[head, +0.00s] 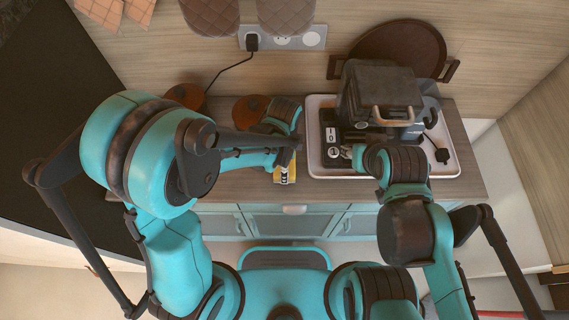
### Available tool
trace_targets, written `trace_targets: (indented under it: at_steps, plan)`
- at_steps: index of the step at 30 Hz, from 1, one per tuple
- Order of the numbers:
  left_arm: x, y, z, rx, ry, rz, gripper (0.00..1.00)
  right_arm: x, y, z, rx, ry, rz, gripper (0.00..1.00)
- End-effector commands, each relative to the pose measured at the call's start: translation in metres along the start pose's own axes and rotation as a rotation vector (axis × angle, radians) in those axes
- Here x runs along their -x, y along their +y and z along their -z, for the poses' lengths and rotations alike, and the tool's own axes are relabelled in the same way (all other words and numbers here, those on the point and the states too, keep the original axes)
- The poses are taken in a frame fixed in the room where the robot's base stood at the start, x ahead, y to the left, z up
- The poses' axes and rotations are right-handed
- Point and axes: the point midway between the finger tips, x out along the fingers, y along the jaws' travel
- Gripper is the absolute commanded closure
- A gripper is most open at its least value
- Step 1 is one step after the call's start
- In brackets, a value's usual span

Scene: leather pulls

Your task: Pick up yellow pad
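The yellow pad (285,176) lies near the front edge of the wooden counter, left of the white tray, and shows only in part. My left gripper (290,154) is right over or at its far end and covers some of it. I cannot tell whether its fingers are open or shut, or whether they touch the pad. My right gripper (347,153) is over the left part of the tray, by a dark block with round white markings (333,151). Its fingers are too small and hidden to judge.
The white tray (453,172) holds a dark boxy appliance (378,92) and a black plug (441,154). A round brown tray (400,45) leans on the wall behind. Reddish-brown round things (249,109) stand at the back left. Cabinets (290,221) are below the counter.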

Motion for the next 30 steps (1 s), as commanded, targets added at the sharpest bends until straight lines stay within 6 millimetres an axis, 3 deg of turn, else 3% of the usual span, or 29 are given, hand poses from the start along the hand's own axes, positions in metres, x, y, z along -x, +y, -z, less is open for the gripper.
trace_targets:
  at_steps: [8,14,30]
  plan:
    - [0.013,0.0,0.0,0.0,0.0,0.0,0.37,0.005,0.0,0.003,0.0,0.0,0.0,0.6]
    - [0.041,0.0,0.0,0.0,0.0,0.0,0.37,0.014,0.0,0.01,0.0,0.0,0.0,0.6]
    - [0.036,0.137,0.002,-0.006,0.0,0.0,0.37,0.023,0.0,0.017,0.0,0.0,0.0,0.6]
